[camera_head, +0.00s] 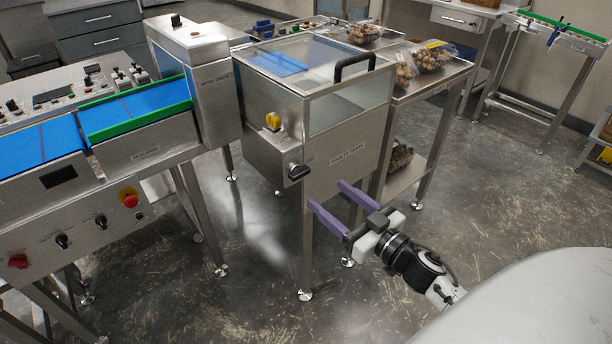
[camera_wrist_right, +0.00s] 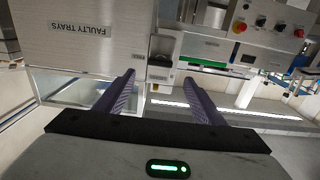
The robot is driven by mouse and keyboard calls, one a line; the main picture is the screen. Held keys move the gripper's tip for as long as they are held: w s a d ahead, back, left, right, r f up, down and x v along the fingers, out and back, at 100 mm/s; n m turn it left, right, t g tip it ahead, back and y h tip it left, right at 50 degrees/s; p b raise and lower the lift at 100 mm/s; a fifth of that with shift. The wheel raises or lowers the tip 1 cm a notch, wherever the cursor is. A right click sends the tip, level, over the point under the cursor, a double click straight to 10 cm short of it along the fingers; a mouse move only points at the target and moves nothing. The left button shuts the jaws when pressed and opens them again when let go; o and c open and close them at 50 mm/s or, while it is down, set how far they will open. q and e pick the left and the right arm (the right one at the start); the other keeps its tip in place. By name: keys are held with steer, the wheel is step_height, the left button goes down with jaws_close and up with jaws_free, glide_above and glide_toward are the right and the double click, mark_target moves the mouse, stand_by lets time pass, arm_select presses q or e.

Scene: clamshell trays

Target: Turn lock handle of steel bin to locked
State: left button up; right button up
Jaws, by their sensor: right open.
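The steel bin (camera_head: 335,165) stands in the middle of the head view, with a clear lid and a label on its front. Its black lock handle (camera_head: 298,171) sticks out at the front left, below a yellow part (camera_head: 273,121). I cannot tell its exact lock position. My right gripper (camera_head: 327,194) is open and empty, with purple fingers pointing at the bin's front, below and right of the handle and apart from it. In the right wrist view, the bin's labelled front (camera_wrist_right: 90,45) is at upper left, beyond the fingers (camera_wrist_right: 159,77). My left gripper is not in view.
A conveyor with a blue belt (camera_head: 135,105) and a metal checker (camera_head: 205,85) stands left of the bin. The bin lid has a black handle (camera_head: 355,64). The floor in front is clear.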

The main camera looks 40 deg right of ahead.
mark_target(302, 175)
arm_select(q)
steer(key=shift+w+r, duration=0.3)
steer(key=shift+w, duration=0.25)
arm_select(e)
steer(key=w, duration=1)
steer(key=shift+a, duration=0.4)
steer(key=c, duration=1)
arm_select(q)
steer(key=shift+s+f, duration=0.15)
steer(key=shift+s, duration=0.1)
arm_select(e)
steer(key=shift+c, duration=0.2)
